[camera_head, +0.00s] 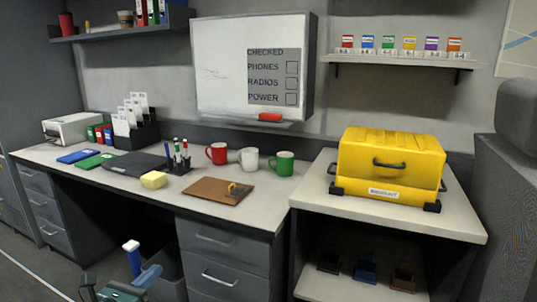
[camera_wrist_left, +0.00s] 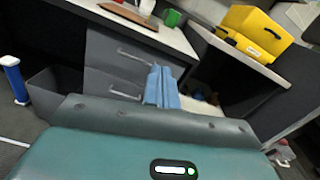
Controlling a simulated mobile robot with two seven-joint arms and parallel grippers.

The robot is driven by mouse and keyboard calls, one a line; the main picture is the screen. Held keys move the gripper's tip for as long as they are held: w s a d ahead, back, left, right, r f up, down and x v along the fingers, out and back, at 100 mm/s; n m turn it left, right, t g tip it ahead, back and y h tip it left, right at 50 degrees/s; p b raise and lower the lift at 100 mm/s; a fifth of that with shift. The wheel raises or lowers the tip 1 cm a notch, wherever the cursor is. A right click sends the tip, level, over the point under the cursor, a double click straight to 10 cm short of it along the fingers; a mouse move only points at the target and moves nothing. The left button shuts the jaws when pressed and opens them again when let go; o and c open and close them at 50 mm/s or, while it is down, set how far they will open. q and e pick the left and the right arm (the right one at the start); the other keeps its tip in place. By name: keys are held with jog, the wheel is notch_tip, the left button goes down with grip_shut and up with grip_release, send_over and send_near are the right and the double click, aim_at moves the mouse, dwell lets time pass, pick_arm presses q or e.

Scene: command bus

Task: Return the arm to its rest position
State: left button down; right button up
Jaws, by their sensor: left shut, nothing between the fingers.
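My left arm comes in at the bottom left of the head view, low in front of the desk. Its left gripper (camera_head: 149,275) has blue fingers, which are together and empty. In the left wrist view the gripper (camera_wrist_left: 161,84) appears in front of the drawers, apart from them. The fingertips are below the level of the desktop (camera_head: 255,211). My right gripper is in neither view.
A yellow case (camera_head: 390,155) stands right. A blue, white-topped post (camera_head: 132,258) stands near my gripper. Drawers (camera_head: 222,278) are close by.

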pick_arm(q)
jog(key=s+d+n+g+y+p, duration=0.1)
jog(key=s+d+n+p, duration=0.3)
jog(key=s+n, duration=0.4)
jog(key=s+d+n+g+y+p, duration=0.1)
jog(key=s+d+n+g+p, duration=0.2)
jog(key=s+n, duration=0.6)
jog(key=s+d+n+g+y+p, duration=0.1)
jog(key=s+d+n+p, duration=0.5)
jog(key=n, duration=1.2)
jog(key=s+p, duration=0.1)
jog(key=s, duration=0.1)
jog(key=shift+s+f+g+y+p, duration=0.3)
jog(key=shift+s+g+p, duration=0.05)
jog(key=shift+g, duration=0.05)
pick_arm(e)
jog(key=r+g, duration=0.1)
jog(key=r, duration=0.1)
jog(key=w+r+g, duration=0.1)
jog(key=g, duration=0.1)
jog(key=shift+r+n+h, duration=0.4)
